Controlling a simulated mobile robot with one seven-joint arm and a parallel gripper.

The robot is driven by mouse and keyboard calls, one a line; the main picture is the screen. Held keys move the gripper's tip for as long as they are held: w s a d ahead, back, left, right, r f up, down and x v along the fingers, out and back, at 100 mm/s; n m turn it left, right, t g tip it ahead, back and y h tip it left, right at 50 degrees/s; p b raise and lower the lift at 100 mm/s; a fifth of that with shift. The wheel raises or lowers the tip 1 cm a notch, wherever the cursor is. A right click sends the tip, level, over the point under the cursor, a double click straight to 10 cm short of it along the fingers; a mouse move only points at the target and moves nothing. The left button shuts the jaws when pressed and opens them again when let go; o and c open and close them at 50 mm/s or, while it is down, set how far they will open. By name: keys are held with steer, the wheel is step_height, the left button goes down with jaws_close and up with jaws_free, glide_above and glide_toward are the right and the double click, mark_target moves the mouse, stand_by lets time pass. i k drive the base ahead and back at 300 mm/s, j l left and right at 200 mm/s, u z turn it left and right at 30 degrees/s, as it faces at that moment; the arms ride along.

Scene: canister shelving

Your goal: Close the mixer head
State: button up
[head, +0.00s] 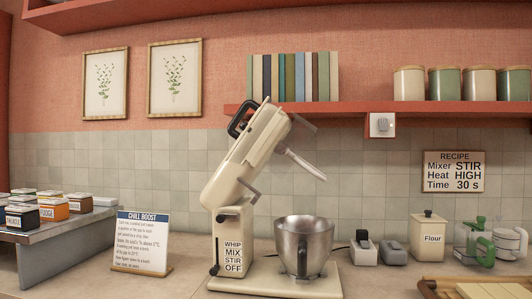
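The cream stand mixer stands on the counter in the head view, with its mixer head (243,155) tilted steeply up and back. A black handle (241,117) is on the upper left of the head. A pale beater (300,162) sticks out from the head down to the right, above and clear of the bowl. The metal mixing bowl (304,247) sits upright on the mixer base (275,284). A label on the mixer column (232,250) reads WHIP, MIX, STIR, OFF. A small dark lever (215,269) is at the column's left side. My gripper is not in view.
A red shelf (345,107) with books (290,77) and several canisters hangs behind and above. A sign (142,241) stands left of the mixer. A tray (480,288) lies front right.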

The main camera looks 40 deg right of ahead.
mark_target(231, 182)
steer(key=i+j+z, duration=0.2)
steer(key=z, duration=0.3)
steer(key=i+j+z, duration=0.15)
steer(key=j+z, duration=0.3)
